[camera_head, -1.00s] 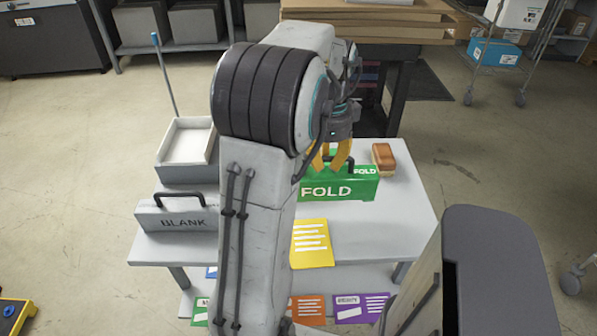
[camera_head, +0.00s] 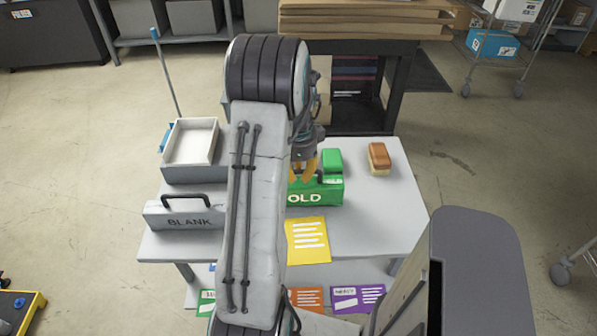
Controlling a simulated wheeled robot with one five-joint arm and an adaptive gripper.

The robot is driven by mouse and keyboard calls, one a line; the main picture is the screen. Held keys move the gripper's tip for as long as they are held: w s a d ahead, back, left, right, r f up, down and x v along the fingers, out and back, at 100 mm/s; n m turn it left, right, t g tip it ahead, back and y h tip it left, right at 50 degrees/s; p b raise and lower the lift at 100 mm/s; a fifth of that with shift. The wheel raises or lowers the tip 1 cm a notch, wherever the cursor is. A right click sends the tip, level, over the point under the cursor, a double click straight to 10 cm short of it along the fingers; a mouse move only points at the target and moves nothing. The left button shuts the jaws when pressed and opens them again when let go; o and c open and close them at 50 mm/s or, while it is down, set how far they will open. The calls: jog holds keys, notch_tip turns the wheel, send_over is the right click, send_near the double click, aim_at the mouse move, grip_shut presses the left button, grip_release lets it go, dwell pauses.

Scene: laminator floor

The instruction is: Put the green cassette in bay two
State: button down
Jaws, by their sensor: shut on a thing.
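The green cassette (camera_head: 322,193) stands on the grey table, with white letters "OLD" showing on its front; its left end is hidden behind my arm. A smaller green block (camera_head: 332,160) shows just behind it, and I cannot tell whether it is part of the cassette. My gripper (camera_head: 303,168), with orange fingers, is shut on the cassette at its top, near the dark handle. The exact grip is partly hidden by my arm. Bay two cannot be made out in this view.
A grey cassette marked "BLANK" (camera_head: 185,213) and a white tray (camera_head: 192,143) stand on the left of the table (camera_head: 385,215). A brown-and-cream block (camera_head: 379,158) sits at the back right. A yellow sheet (camera_head: 307,240) lies in front.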

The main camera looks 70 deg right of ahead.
aim_at(298, 185)
jog(key=shift+f, duration=0.5)
jog(key=c, duration=1.2)
grip_release()
jog(key=shift+f, duration=0.1)
notch_tip(298, 185, up, 8)
jog(key=shift+f, duration=0.1)
jog(key=shift+r+b, duration=0.4)
jog(key=shift+b, duration=0.4)
jog(key=shift+a+r+b, duration=0.2)
jog(key=shift+r+b, duration=0.4)
jog(key=shift+r, duration=1.25)
